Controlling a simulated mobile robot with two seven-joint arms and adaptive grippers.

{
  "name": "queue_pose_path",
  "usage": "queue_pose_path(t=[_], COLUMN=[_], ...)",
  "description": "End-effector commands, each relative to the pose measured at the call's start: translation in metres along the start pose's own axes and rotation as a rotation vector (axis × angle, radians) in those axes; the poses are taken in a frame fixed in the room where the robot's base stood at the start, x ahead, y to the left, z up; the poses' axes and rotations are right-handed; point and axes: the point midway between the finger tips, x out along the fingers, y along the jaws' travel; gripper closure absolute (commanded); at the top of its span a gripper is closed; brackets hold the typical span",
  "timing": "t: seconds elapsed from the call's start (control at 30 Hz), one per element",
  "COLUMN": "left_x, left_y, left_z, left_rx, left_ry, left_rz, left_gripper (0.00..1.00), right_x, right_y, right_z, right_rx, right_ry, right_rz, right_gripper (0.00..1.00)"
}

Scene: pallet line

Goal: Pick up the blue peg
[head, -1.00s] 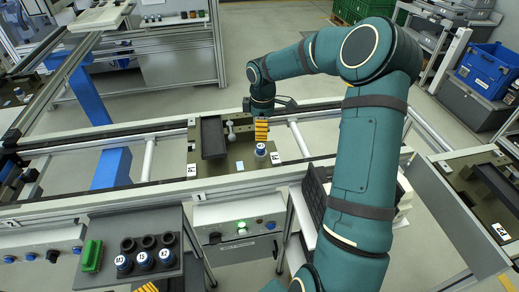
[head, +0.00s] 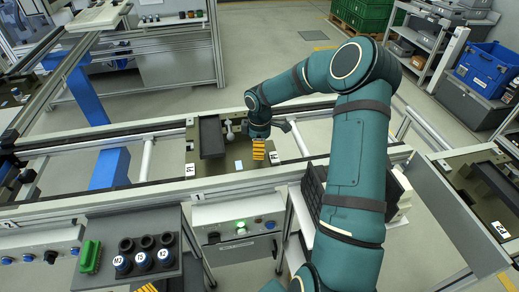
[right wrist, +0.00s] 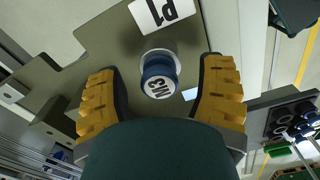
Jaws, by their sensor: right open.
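A blue peg (right wrist: 158,78) with a white marked top stands upright in a pale round seat on the olive pallet plate (right wrist: 104,42) in the right wrist view. In the head view the peg is hidden behind my right gripper, over the right part of the pallet (head: 232,166). My right gripper (head: 259,150) points down with its yellow fingers. In the right wrist view its fingers (right wrist: 160,90) are apart, one on each side of the peg, with visible gaps.
A dark block (head: 211,137) stands on the pallet left of my gripper. Conveyor rails (head: 150,187) run in front of and behind the pallet.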

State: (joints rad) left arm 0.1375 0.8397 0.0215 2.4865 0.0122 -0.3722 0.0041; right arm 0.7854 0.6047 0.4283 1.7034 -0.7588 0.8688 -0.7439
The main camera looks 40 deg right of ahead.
Motion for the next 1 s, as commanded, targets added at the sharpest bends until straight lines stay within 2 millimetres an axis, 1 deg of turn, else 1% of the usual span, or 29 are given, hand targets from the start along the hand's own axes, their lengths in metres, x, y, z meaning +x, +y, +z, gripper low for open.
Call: queue_pose_path(t=[0.03,0.07,0.1,0.17,0.2,0.23,0.57,0.67,0.77,1.0], left_x=[0.000,0.000,0.000,0.000,0.000,0.000,0.000,-0.001,-0.002,-0.005], left_y=[0.000,0.000,0.000,0.000,0.000,0.000,0.000,0.000,0.001,0.002], left_z=[0.000,0.000,0.000,0.000,0.000,0.000,0.000,0.000,0.000,-0.001], left_rx=[0.000,0.000,0.000,0.000,0.000,0.000,0.000,0.000,0.000,0.000], left_ry=[0.000,0.000,0.000,0.000,0.000,0.000,0.000,0.000,0.000,0.000], left_rz=[0.000,0.000,0.000,0.000,0.000,0.000,0.000,0.000,0.000,0.001], left_gripper=[0.12,0.12,0.12,0.12,0.12,0.12,0.12,0.12,0.12,0.12], right_x=[0.000,0.000,0.000,0.000,0.000,0.000,-0.001,-0.005,-0.018,-0.065], right_y=[0.000,0.000,0.000,0.000,0.000,0.000,0.000,0.000,0.001,0.001], right_z=[0.000,0.000,0.000,0.000,0.000,0.000,0.000,0.000,0.000,0.000], right_rx=[0.000,0.000,0.000,0.000,0.000,0.000,0.000,0.000,0.000,0.001], right_ry=[0.000,0.000,0.000,0.000,0.000,0.000,0.000,0.000,0.000,-0.001], right_rz=[0.000,0.000,0.000,0.000,0.000,0.000,0.000,0.002,0.003,0.004], right_gripper=[0.33,0.44,0.58,0.79,0.93,1.00,1.00,1.00,1.00,1.00])
